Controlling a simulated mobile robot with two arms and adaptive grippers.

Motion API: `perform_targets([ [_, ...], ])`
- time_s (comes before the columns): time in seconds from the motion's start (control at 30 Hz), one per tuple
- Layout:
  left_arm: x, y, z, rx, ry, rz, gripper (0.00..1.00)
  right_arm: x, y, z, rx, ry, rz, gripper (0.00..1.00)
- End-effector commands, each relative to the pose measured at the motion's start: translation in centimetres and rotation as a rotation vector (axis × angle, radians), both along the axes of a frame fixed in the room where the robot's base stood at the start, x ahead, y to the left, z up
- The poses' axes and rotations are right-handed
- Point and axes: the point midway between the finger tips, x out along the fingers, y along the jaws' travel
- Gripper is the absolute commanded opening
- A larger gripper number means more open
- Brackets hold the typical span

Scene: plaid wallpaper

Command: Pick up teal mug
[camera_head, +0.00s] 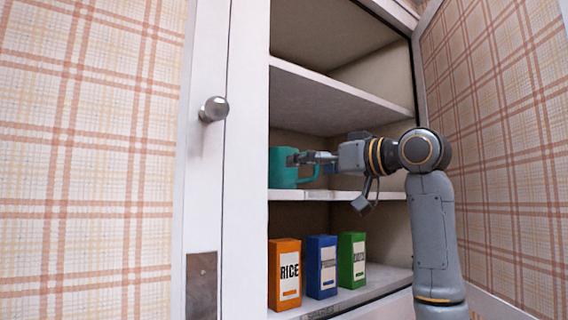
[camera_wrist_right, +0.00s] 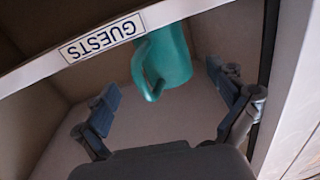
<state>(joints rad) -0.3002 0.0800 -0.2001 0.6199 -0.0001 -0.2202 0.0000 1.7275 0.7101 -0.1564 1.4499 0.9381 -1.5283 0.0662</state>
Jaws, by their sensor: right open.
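A teal mug (camera_head: 284,167) stands on the middle shelf (camera_head: 345,195) of the cupboard, at its left side near the door frame. Its handle points right, toward my right gripper. My right gripper (camera_head: 292,159) reaches in from the right at the mug's height; its fingers overlap the mug in the head view. In the right wrist view, the mug (camera_wrist_right: 168,58) shows between the two spread fingers of the gripper (camera_wrist_right: 169,88), beyond their tips, with its handle toward the gripper. The gripper is open and holds nothing. My left gripper is not in view.
An orange rice box (camera_head: 285,274), a blue box (camera_head: 321,267) and a green box (camera_head: 352,260) stand on the lower shelf. An upper shelf (camera_head: 335,95) lies above the mug. The white door (camera_head: 245,200) with a round knob (camera_head: 213,109) is at left. A "GUESTS" label (camera_wrist_right: 102,37) marks a shelf edge.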

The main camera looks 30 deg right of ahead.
Motion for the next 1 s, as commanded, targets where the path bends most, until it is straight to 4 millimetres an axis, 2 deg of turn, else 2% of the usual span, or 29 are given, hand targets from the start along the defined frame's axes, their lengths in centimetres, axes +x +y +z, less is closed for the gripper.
perform_targets([
  [0.1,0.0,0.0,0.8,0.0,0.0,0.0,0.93,1.4,0.3,0.2,0.0,0.0,0.002,0.96],
  [0.27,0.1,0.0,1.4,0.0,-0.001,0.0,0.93,2.3,0.6,0.1,-0.001,0.001,0.001,0.96],
  [0.43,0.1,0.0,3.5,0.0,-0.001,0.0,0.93,4.5,1.5,-0.1,-0.002,0.003,0.002,0.96],
  [0.6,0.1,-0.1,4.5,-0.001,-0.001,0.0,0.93,6.4,2.0,-0.2,0.0,0.0,0.001,0.96],
  [0.87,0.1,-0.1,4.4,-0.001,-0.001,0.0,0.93,6.8,2.0,-0.6,-0.001,-0.001,0.0,0.96],
  [0.9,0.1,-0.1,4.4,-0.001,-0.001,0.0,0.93,6.8,2.0,-0.6,-0.001,-0.001,0.0,0.94],
  [1.0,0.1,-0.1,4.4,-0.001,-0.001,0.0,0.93,6.7,2.0,-0.5,-0.001,-0.002,0.0,0.73],
])
